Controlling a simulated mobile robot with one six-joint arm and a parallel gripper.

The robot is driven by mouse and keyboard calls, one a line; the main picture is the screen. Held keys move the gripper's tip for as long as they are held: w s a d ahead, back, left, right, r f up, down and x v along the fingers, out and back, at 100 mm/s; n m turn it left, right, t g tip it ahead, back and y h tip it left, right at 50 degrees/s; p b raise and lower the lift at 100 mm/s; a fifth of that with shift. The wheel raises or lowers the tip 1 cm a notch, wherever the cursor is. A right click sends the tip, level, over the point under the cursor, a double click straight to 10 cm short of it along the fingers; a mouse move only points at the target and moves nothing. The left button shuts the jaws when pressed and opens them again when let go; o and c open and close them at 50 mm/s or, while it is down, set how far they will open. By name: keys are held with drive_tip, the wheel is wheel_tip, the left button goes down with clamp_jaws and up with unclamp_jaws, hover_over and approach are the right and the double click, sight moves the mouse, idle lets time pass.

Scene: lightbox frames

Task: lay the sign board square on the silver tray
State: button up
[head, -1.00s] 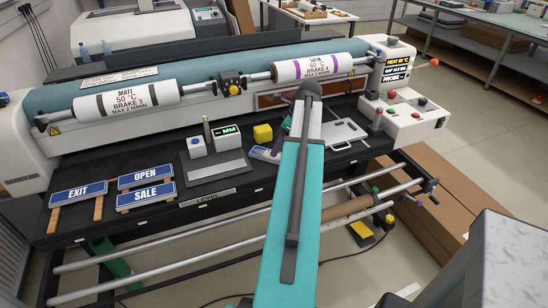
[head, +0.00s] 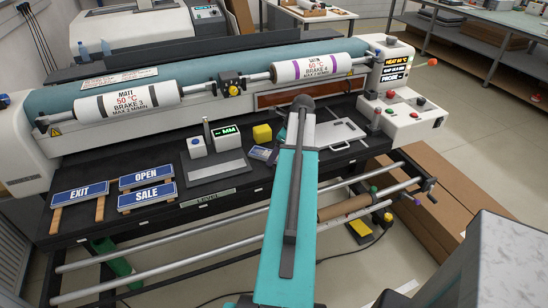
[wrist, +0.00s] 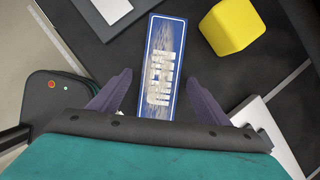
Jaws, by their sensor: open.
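The sign board (wrist: 163,68), blue-edged with MENU lettering, lies on the black bench. In the head view, the sign board (head: 262,153) is partly behind my arm, close to the yellow cube. In the wrist view, my gripper (wrist: 161,83) is open, with one dark finger on each side of the board's near part. I cannot tell whether they touch it. My gripper is hidden in the head view. What looks like the silver tray (head: 342,130), pale with a handle, lies to the right of my arm; its edge seems to show in the wrist view (wrist: 263,128).
The yellow cube (head: 262,133) stands close by the board. A grey plate (head: 216,170) lies left, with a MM readout box (head: 226,139) behind it. EXIT (head: 80,191), OPEN (head: 146,176) and SALE (head: 147,196) signs lie farther left. Rollers run behind.

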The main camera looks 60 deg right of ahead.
drive_tip(key=c, duration=1.3)
drive_tip(key=shift+r, duration=0.1)
drive_tip(key=shift+r+b, duration=0.65)
drive_tip(key=shift+r, duration=0.95)
drive_tip(key=shift+s+a+r+b, duration=0.25)
drive_tip(key=shift+s+a+b, duration=1.25)
drive_tip(key=shift+a, duration=0.65)
drive_tip(key=shift+s+a+r+b, duration=0.2)
drive_tip(key=shift+s+a+b, duration=1.25)
drive_tip(key=shift+a, duration=0.65)
drive_tip(key=shift+s+a+r+b, duration=0.25)
drive_tip(key=shift+s+a+b, duration=0.95)
drive_tip(key=shift+s+a, duration=0.75)
drive_tip(key=shift+w+a+r, duration=0.1)
drive_tip(key=shift+w+a, duration=0.1)
drive_tip(key=shift+a, duration=0.05)
